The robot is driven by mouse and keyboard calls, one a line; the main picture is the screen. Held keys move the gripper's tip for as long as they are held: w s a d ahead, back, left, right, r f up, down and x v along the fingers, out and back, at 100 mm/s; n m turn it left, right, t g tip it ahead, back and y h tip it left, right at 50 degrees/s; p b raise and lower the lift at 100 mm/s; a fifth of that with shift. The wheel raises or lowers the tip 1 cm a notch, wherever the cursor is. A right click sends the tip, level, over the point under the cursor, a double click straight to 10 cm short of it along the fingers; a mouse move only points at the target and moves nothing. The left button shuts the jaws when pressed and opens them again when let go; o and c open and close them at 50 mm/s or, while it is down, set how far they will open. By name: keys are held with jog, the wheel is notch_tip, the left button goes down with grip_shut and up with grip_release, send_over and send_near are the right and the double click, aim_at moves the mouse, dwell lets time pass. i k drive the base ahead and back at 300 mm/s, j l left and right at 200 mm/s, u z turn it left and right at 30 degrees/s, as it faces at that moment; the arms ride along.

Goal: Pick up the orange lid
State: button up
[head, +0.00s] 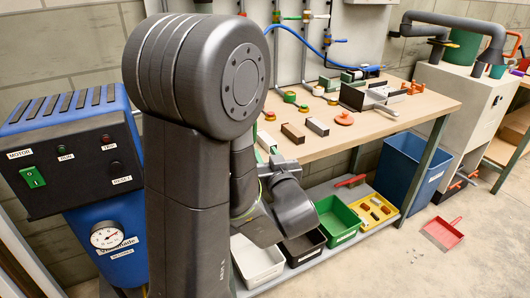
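An orange lid-like disc (344,119) with a raised middle lies flat on the wooden workbench top (400,121), near its front edge. My arm's dark grey links stand left of it and bend down in front of the bench's left part. No gripper fingers can be made out; the arm's end is hidden or too dark to tell. Nothing touches the orange disc.
Metal blocks (318,127) lie left of the disc, and a grey fixture (366,97) stands behind it. Bins, including a green one (338,218), sit on the lower shelf. A blue bin (405,172) and red dustpan (444,232) stand right.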

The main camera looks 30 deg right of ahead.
aim_at(344, 118)
jog(key=z, duration=2)
